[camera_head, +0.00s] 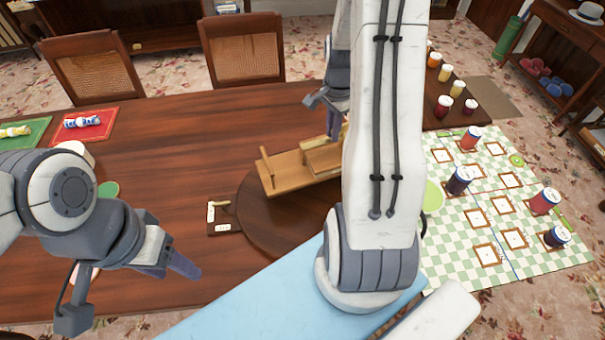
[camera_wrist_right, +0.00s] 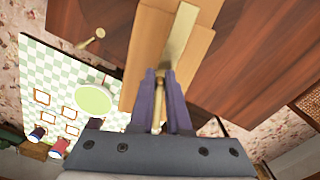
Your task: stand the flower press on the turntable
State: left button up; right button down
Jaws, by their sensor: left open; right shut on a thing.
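The flower press (camera_head: 285,175) is a light wooden piece with boards and a peg at its left end. In the head view it is over the far part of the turntable (camera_head: 262,222), a round dark wooden disc. I cannot tell whether it touches the disc. My right gripper (camera_head: 334,128) is shut on the press from above; my forearm hides the press's right end and part of the disc. In the right wrist view the press (camera_wrist_right: 146,50) extends beyond the shut fingers (camera_wrist_right: 160,92). My left gripper (camera_head: 135,288) is open and empty over the table's near left.
A green checked cloth (camera_head: 460,215) with several jars and square frames covers the right side. Rolled items lie on red (camera_head: 92,122) and green mats at far left. Two chairs stand behind the table.

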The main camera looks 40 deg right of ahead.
jog(key=p, duration=0.2)
send_over(307, 177)
notch_tip(307, 177, down, 5)
jog(key=shift+w+d+f, duration=0.1)
jog(key=shift+f, duration=0.05)
jog(key=shift+f+p, duration=0.45)
jog(key=shift+f, duration=1.75)
jog(key=c, duration=0.9)
grip_release()
